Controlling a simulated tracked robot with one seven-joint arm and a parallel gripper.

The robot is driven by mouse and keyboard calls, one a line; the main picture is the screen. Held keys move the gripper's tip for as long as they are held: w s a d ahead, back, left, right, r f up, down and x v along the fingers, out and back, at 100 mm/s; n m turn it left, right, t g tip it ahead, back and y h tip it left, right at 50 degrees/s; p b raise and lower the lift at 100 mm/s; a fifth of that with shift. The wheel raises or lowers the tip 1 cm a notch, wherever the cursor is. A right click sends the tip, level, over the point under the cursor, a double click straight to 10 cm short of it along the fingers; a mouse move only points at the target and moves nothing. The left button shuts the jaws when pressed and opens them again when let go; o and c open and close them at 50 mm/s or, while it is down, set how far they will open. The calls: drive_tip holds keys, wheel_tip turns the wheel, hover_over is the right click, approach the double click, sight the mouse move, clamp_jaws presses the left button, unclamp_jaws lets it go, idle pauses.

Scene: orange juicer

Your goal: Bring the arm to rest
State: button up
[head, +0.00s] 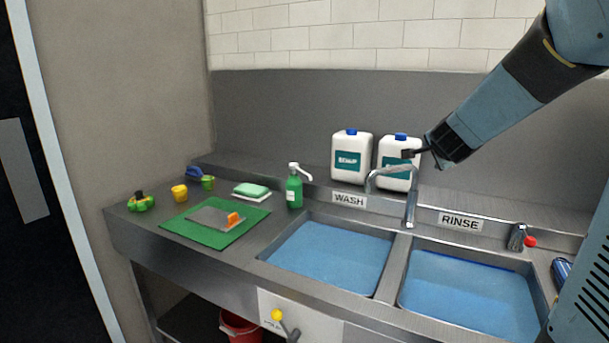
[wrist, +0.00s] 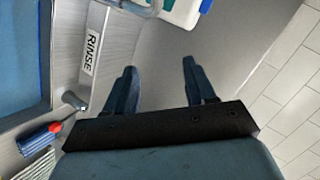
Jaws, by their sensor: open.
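My arm reaches in from the upper right of the head view. My gripper (head: 415,153) hangs in the air in front of the white jugs, above the tap. In the wrist view my gripper (wrist: 159,64) has its two dark blue fingers apart, with nothing between them. Only grey steel shows behind the gap. In the head view the fingers are small and partly lost against the jug.
Two white jugs (head: 351,157) stand behind the tap (head: 411,208). Two water-filled sinks lie below, the WASH sink (head: 330,257) and the RINSE sink (head: 470,295). A green pump bottle (head: 294,190) and a green mat (head: 188,228) are left. The wall is behind.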

drive_tip(key=s+a+n+g+y, duration=0.1)
drive_tip(key=s+a+n+y, duration=0.2)
drive_tip(key=s+a+n, duration=0.35)
drive_tip(key=s+a+n+g+y, duration=0.2)
drive_tip(key=s+a+n, duration=0.15)
drive_tip(key=s, duration=0.55)
drive_tip(key=s+f+n+g, duration=0.2)
drive_tip(key=s, duration=0.6)
drive_tip(key=s+f+n+g+h, duration=0.1)
drive_tip(key=s+n, duration=0.2)
drive_tip(key=s, duration=0.6)
drive_tip(key=shift+a+f+g, duration=0.35)
drive_tip(key=shift+a+g, duration=0.05)
drive_tip(key=shift+a, duration=0.05)
